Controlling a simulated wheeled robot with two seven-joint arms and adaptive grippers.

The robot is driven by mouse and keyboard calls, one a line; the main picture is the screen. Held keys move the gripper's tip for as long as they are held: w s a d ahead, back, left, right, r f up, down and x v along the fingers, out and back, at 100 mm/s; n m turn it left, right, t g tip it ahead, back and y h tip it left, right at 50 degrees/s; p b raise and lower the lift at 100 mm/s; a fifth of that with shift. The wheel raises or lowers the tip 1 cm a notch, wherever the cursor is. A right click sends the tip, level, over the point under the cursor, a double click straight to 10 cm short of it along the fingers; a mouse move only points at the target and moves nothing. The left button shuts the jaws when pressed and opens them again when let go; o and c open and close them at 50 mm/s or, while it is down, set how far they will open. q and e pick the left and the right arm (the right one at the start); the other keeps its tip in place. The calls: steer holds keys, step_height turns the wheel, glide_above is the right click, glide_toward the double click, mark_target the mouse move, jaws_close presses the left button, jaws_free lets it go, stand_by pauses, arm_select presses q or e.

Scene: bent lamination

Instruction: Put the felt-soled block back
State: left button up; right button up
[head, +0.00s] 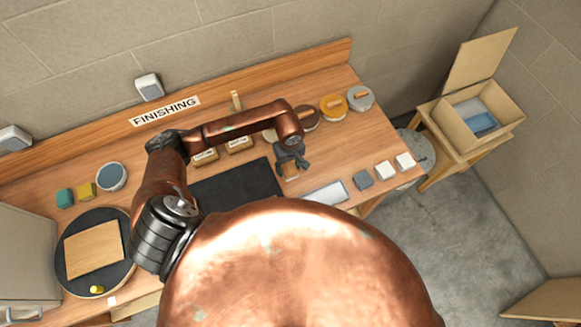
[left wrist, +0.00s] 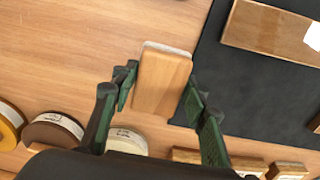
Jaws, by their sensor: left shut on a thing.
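My left gripper (head: 291,168) is over the right half of the bench, just right of the dark mat (head: 235,186). It is shut on the felt-soled block (left wrist: 163,82), a pale wooden block with a light grey layer along one edge. In the left wrist view, the fingers (left wrist: 160,92) stand on either side of the block. In the head view the block is small and partly hidden by the gripper. I cannot tell whether it touches the bench. My right gripper is not in view.
Round tins, one yellow (head: 333,107), line the back right. Labelled wooden blocks (head: 240,145) sit behind the mat. A shallow tray (head: 326,192), a grey block (head: 362,180) and white blocks (head: 404,161) are at the front right. A round turntable (head: 72,271) holds a wooden board.

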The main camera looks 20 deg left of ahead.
mark_target(290, 168)
arm_select(q)
steer(key=shift+w+f, duration=0.55)
steer(key=shift+f, duration=0.1)
steer(key=f+p, duration=0.2)
steer(key=shift+w+f, duration=0.2)
steer(key=shift+f, duration=0.6)
steer(key=shift+w+f, duration=0.1)
steer(key=shift+f, duration=0.05)
steer(key=o, duration=0.6)
steer(key=shift+f, duration=0.1)
steer(key=o, duration=0.5)
